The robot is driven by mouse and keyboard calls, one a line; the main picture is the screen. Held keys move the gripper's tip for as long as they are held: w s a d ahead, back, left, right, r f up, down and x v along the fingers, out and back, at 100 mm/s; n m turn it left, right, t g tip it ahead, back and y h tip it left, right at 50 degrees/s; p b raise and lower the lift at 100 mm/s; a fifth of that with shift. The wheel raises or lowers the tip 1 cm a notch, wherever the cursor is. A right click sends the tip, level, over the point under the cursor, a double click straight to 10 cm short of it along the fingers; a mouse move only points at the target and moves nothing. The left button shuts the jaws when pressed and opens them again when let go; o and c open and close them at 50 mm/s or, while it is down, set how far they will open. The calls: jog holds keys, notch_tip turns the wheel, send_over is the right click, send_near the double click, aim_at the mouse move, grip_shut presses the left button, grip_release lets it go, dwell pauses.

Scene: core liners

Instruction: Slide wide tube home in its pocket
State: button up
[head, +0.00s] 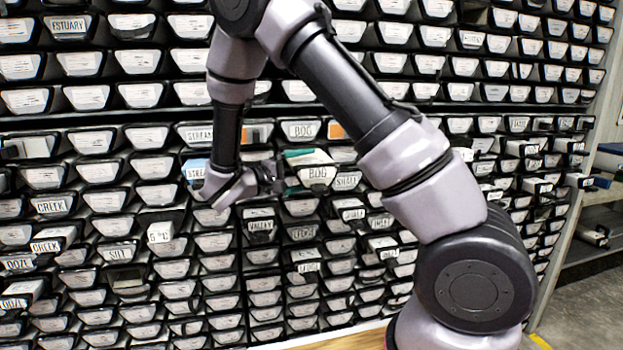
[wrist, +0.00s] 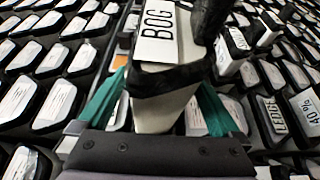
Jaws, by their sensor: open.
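The wide tube (head: 317,174) has a pale body and a white end label reading BOG. It sticks out of the rack in the middle of the head view. In the wrist view the tube (wrist: 165,112) shows its BOG label at the top, with a dark rim below it. My gripper (head: 293,171) is at the left side of the tube in the head view. In the wrist view its two green fingers (wrist: 160,88) are apart, one on each side of the tube's pale body. I cannot tell whether they touch it. The tube's pocket is hidden behind the tube.
The rack holds rows of dark pockets with white-labelled ends. Another BOG label (head: 301,130) is just above. A blue-sided tube (head: 195,170) sticks out left of my gripper, and a SMALL-like label (head: 346,181) lies to the right. Open shelves (head: 590,205) stand far right.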

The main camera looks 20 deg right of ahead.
aim_at(322, 176)
jog(key=s, duration=0.7)
jog(key=shift+s, duration=0.2)
